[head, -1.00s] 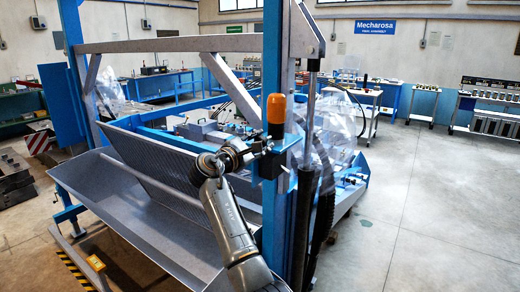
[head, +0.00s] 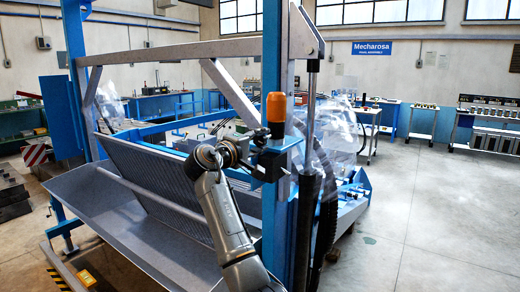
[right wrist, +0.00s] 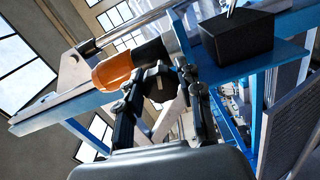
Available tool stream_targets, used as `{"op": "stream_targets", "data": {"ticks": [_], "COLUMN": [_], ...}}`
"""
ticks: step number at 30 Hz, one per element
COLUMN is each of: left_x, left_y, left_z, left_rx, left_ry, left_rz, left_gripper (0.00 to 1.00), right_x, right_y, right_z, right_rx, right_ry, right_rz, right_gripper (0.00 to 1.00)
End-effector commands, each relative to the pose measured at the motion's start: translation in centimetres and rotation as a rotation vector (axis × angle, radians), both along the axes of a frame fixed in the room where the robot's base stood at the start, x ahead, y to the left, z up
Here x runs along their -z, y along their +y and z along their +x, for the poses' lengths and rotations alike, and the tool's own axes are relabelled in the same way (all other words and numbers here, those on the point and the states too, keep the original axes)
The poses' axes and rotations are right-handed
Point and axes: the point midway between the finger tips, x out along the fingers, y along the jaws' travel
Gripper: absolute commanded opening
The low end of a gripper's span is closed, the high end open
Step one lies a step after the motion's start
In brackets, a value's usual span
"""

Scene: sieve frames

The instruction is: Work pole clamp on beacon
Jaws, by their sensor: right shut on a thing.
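The beacon (head: 276,106) has an orange dome and stands upright beside the blue post of the machine. Its dark pole clamp (head: 277,130) is just below the dome. In the right wrist view the orange dome (right wrist: 118,70) lies tilted, with the dark clamp (right wrist: 158,84) at its base. My right gripper (head: 256,146) reaches in from the left of the beacon. In the right wrist view its fingers (right wrist: 165,105) are on either side of the dark clamp and shut on it. Exactly where they touch is hard to see. My left gripper is not in view.
A black box (right wrist: 238,36) sits close to the right finger. A grey metal trough (head: 130,215) lies left. The floor (head: 440,220) at the right is clear.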

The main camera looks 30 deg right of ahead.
Motion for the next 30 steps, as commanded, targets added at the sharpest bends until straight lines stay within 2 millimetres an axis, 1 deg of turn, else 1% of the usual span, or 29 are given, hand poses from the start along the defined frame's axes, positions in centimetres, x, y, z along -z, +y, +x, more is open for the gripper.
{"op": "stream_targets", "data": {"ticks": [1, 3, 15, 24, 30], "left_x": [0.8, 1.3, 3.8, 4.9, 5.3], "left_y": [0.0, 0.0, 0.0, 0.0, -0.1], "left_z": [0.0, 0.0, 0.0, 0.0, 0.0], "left_rx": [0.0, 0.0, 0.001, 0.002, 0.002], "left_ry": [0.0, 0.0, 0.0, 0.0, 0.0], "left_rz": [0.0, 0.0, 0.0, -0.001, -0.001], "left_gripper": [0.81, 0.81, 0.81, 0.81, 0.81], "right_x": [0.0, 0.0, -0.2, -0.4, -0.5], "right_y": [-0.1, -0.1, -0.1, 0.0, 0.0], "right_z": [0.0, 0.0, 0.0, 0.0, 0.0], "right_rx": [-0.001, -0.002, -0.004, -0.005, -0.005], "right_ry": [-0.046, -0.108, -0.448, -0.633, -0.7], "right_rz": [0.011, 0.035, 0.175, 0.25, 0.278], "right_gripper": [0.05, 0.05, 0.05, 0.05, 0.05]}}
